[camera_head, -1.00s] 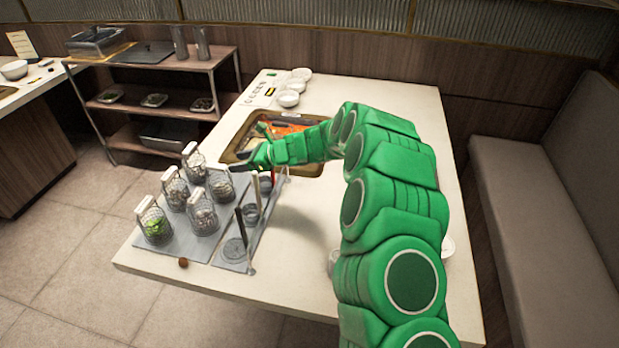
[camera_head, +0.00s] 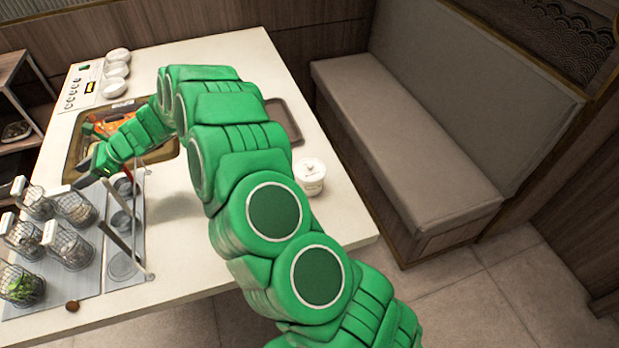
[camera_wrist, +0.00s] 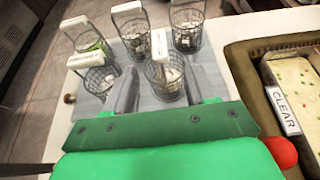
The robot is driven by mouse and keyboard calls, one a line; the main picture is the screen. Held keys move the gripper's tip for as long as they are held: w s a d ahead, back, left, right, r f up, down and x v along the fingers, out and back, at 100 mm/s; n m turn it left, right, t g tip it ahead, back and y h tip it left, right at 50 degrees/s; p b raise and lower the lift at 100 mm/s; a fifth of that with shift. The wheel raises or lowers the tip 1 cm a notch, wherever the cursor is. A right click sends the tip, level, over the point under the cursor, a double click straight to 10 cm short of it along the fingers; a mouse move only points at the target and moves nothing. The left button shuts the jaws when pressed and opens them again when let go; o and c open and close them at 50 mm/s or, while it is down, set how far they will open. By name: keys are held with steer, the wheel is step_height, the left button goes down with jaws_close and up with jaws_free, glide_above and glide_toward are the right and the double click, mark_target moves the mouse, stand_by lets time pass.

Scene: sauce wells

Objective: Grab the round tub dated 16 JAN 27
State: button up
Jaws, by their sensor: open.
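A white round tub (camera_head: 310,177) with a lid stands upright on the table's right side, just right of my arm in the head view. A small dark mark shows on it, but any date is too small to read. My gripper (camera_head: 86,178) is at the left side of the table, beside the wire baskets and far from the tub. In the wrist view, my gripper (camera_wrist: 163,88) has its two grey fingers apart, with a wire basket (camera_wrist: 168,82) showing beyond the gap. The tub is not in the wrist view.
Several wire baskets (camera_head: 72,208) stand on a grey mat at the table's left. A sunken pan (camera_head: 166,152) with food lies under my forearm. A brown tray (camera_head: 285,118) lies behind the tub. White bowls (camera_head: 114,88) stand at the back. A bench (camera_head: 420,160) is at right.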

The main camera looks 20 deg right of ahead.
steer(key=o, duration=0.8)
steer(key=shift+o, duration=0.2)
